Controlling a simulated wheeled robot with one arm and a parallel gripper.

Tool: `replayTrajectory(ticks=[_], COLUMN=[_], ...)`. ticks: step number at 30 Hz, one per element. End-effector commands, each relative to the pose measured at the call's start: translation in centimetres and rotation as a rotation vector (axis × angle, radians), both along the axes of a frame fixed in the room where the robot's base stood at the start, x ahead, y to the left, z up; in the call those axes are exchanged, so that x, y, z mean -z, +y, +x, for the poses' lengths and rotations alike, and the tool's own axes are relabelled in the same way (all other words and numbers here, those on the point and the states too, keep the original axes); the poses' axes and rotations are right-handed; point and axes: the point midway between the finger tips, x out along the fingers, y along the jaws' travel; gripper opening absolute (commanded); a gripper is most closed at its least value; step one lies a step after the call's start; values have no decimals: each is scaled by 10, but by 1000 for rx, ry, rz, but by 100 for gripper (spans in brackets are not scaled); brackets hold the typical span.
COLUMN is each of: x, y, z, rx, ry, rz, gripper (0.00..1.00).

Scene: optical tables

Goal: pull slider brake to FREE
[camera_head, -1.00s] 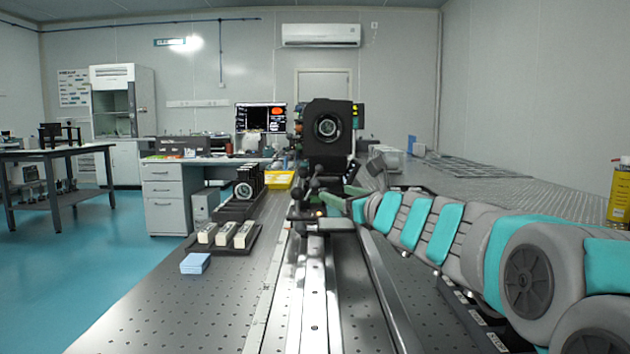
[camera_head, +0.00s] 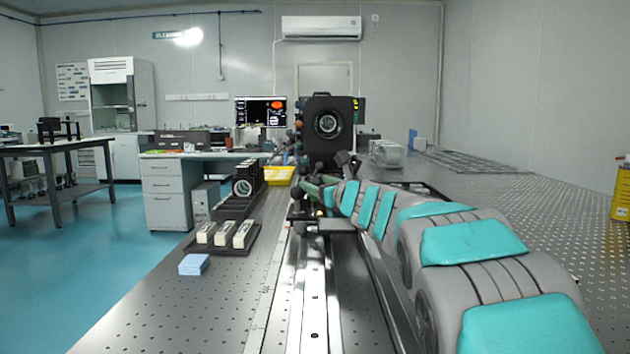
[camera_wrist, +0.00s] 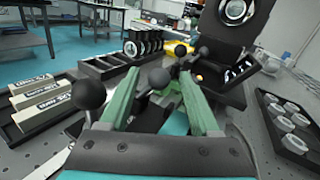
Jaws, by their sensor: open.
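The slider (camera_head: 330,226) sits on the long metal rail (camera_head: 315,290) in front of a black square optic housing (camera_head: 327,124). Several black ball-ended levers are at the slider, one with its ball (camera_head: 319,167) upright. I cannot tell which one is the brake, and no FREE marking is legible. My gripper (camera_head: 316,190) is at the levers, partly hidden in the head view. In the wrist view its two green fingers (camera_wrist: 158,82) are spread apart. Contact is unclear.
Left of the rail are a tray of white boxes (camera_head: 247,250), a blue block (camera_head: 194,264) and a rack of black-framed optics (camera_head: 236,206). A yellow bin (camera_head: 279,174) stands behind. The perforated tabletop (camera_head: 190,315) is clear at front left.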

Motion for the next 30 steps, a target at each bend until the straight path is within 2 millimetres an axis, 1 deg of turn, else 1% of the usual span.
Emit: replayTrajectory(ticks=[1,6,15,16,30], x=[-1,-2,-2,-2,-1], y=[2,7,8,8,8], z=[5,11,13,13,13], rx=[0,-2,-1,-1,-2], ry=[-1,-4,-3,-3,-3], rz=[-3,0,0,0,0], gripper=[64,64,64,63,10])
